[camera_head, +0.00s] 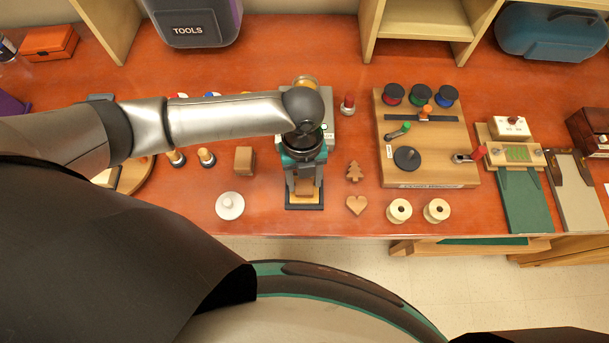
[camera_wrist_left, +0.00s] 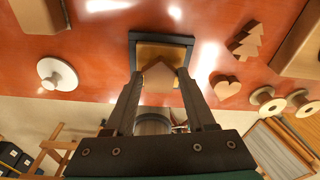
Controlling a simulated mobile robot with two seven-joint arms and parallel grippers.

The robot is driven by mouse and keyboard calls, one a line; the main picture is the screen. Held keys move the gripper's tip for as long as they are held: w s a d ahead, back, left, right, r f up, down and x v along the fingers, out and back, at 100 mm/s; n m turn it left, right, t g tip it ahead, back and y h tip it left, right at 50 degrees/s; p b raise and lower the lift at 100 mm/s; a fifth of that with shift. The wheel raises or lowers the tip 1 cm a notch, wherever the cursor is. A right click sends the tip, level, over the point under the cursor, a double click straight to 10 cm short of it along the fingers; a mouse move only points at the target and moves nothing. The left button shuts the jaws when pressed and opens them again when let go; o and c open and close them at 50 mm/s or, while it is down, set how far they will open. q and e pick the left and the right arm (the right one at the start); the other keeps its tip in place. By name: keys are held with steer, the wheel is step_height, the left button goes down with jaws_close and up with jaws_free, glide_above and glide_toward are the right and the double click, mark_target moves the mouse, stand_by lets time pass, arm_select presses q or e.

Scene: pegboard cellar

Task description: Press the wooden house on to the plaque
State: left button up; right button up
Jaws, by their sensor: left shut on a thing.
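The plaque (camera_head: 291,205) has a dark frame and a golden-brown inner face, and lies near the front edge of the red-brown table. In the left wrist view the plaque (camera_wrist_left: 135,50) shows beyond my fingers. My left gripper (camera_head: 304,187) reaches down over the plaque and is shut on the wooden house, a small brown block with a pointed roof. The wooden house (camera_wrist_left: 158,77) sits between the fingertips in the left wrist view, over the plaque's inner face. I cannot tell whether it touches the plaque. My right gripper is not in view.
A wooden tree (camera_head: 354,171) and a wooden heart (camera_head: 356,205) lie right of the plaque. Two pale spools (camera_head: 399,211) stand farther right. A white round knobbed piece (camera_head: 229,206) and a wooden block (camera_head: 244,160) are to the left. A wooden activity board (camera_head: 440,150) lies to the right.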

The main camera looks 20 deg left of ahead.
arm_select(q)
steer(key=shift+f, duration=0.35)
stand_by(0.6)
steer(key=shift+p, duration=0.4)
steer(key=shift+f, duration=0.15)
stand_by(1.2)
steer(key=o, duration=1.5)
steer(key=shift+o, duration=0.2)
step_height(320, 180, up, 5)
steer(key=p, duration=0.5)
steer(key=shift+r+p, duration=0.75)
steer(key=shift+r, duration=0.3)
